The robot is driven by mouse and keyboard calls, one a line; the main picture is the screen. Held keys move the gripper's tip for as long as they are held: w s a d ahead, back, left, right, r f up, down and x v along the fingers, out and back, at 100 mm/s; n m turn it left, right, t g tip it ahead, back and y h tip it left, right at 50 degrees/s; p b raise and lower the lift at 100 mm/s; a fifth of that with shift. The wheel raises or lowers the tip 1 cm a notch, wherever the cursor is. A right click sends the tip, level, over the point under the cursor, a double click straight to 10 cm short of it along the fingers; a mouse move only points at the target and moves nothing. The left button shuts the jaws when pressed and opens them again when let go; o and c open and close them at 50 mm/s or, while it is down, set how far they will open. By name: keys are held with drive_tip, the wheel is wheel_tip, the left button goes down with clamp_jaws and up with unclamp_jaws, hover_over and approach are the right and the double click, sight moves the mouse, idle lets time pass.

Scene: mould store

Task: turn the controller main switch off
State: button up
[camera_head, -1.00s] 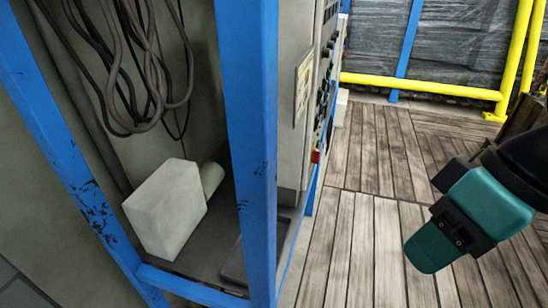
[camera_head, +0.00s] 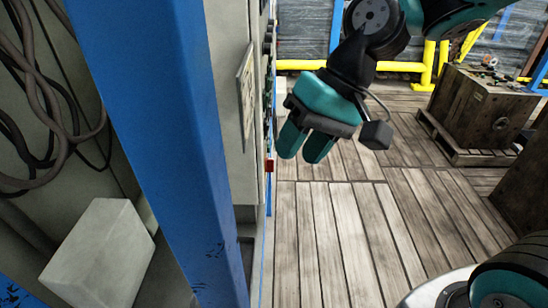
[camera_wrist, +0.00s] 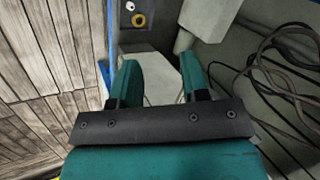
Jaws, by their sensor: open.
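The grey controller cabinet (camera_head: 228,120) stands behind the blue post, its control face seen almost edge-on. A small red part (camera_head: 269,165) sticks out low on that face; I cannot tell whether it is the main switch or how it is set. My gripper (camera_head: 303,155) is open and empty, right of the control face in the head view, fingers pointing down. In the wrist view its two teal fingers (camera_wrist: 157,75) are spread apart. The main switch cannot be clearly made out.
A blue post (camera_head: 150,130) stands left of the cabinet. A pale block (camera_head: 100,255) and hanging cables (camera_head: 45,110) are inside the frame. A wooden crate (camera_head: 478,108) on a pallet and yellow rails (camera_head: 305,65) lie beyond. The plank floor (camera_head: 340,230) in the middle is clear.

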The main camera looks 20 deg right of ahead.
drive_tip(key=w+d+f+m+y, duration=0.1)
drive_tip(key=w+f+m, duration=0.15)
drive_tip(key=w, duration=0.35)
drive_tip(key=w+d+f+m+y, duration=0.1)
drive_tip(key=w+d+m, duration=0.1)
drive_tip(key=w+m, duration=0.25)
drive_tip(key=w+d+f+m+t+y+b, duration=0.1)
drive_tip(key=w+d+f+m+t+y, duration=0.15)
drive_tip(key=w+d+f+m, duration=0.75)
drive_tip(key=m+t+y, duration=0.2)
drive_tip(key=m+y, duration=0.1)
drive_tip(key=m, duration=0.3)
approach(270, 165)
drive_tip(key=p+x, duration=0.1)
drive_tip(key=x, duration=0.6)
drive_tip(key=shift+w+a, duration=0.35)
drive_tip(key=shift+w, duration=0.15)
drive_tip(key=shift+r+h, duration=0.1)
drive_tip(key=shift+h, duration=0.15)
drive_tip(key=shift+c, duration=0.4)
clamp_jaws()
